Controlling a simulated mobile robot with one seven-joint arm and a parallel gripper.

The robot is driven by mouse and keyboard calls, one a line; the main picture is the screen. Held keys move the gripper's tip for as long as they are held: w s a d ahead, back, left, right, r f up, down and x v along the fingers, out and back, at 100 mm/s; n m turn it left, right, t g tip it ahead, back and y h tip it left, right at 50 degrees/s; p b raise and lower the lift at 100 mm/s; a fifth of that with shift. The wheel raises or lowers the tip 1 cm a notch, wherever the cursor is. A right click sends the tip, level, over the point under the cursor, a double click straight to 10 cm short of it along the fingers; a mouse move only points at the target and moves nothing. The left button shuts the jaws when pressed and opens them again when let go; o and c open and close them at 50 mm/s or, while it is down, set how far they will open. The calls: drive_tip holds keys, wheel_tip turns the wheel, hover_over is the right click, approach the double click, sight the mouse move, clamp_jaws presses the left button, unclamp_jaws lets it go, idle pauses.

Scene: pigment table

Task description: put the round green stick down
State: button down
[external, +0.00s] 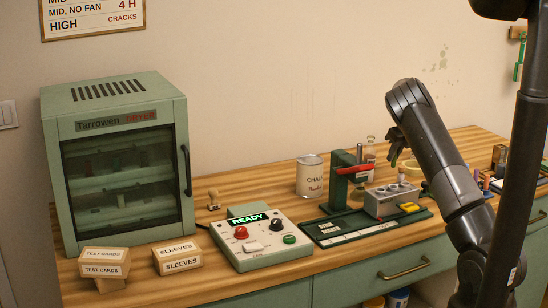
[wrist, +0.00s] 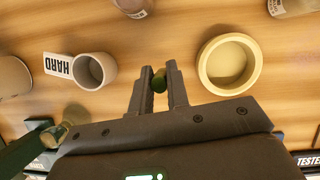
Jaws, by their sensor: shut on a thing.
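My gripper (wrist: 160,88) is shut on the round green stick (wrist: 159,80), whose rounded end shows between the two fingertips in the wrist view. In the external view my gripper (external: 395,148) hangs above the right part of the wooden bench, behind the grey block with holes (external: 390,202). In the wrist view the bench top (wrist: 150,40) lies below the stick, which looks clear of it, though the gap is hard to judge.
In the wrist view a cream round dish (wrist: 203,68) stands right of the fingers. A grey cup (wrist: 108,66) and a HARD label (wrist: 58,66) are to the left. A green press with a red handle (external: 355,169) and a chalk can (external: 310,178) stand on the bench.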

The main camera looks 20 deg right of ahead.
sight(394, 163)
drive_tip(key=shift+f, duration=1.6)
drive_tip(key=c, duration=1.4)
unclamp_jaws()
drive_tip(key=shift+f, duration=0.15)
